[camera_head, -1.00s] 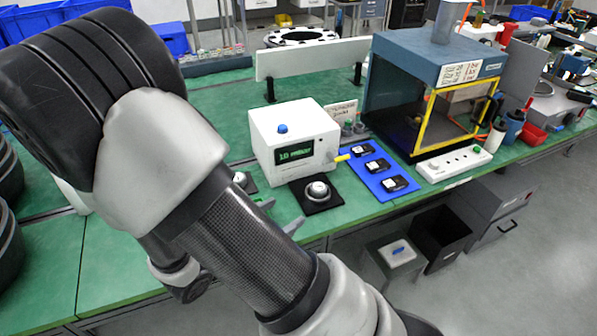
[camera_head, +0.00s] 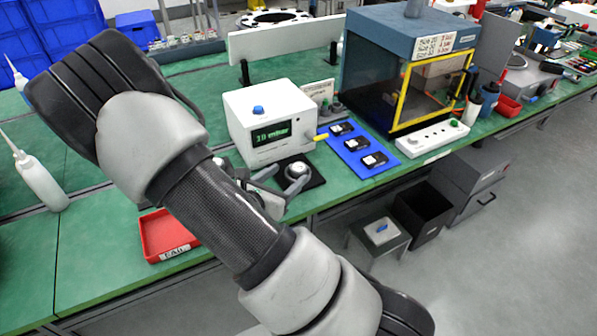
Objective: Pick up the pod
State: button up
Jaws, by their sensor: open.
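The pod appears to be the small round white-topped piece (camera_head: 298,169) on a black square pad (camera_head: 314,180) at the front edge of the green bench. It sits in front of a white box (camera_head: 268,125) with a green display and a blue button. My gripper (camera_head: 288,179) is open, with its grey fingers low at the near left side of the pod. One finger overlaps the pod's lower edge in the picture; I cannot tell whether they touch. My arm covers part of the gripper.
A blue mat (camera_head: 360,139) with 3 black modules lies right of the box. A yellow-framed cabinet (camera_head: 377,60) and a white switch strip (camera_head: 432,138) stand beyond it. A red tray (camera_head: 160,238) labelled FAIL and a white bottle (camera_head: 40,182) are at left. Bins stand below the bench.

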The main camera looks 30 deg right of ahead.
aim_at(297, 169)
jog(key=x, duration=0.4)
jog(key=shift+s+d+f, duration=0.1)
jog(key=shift+d, duration=0.05)
jog(key=c, duration=1.2)
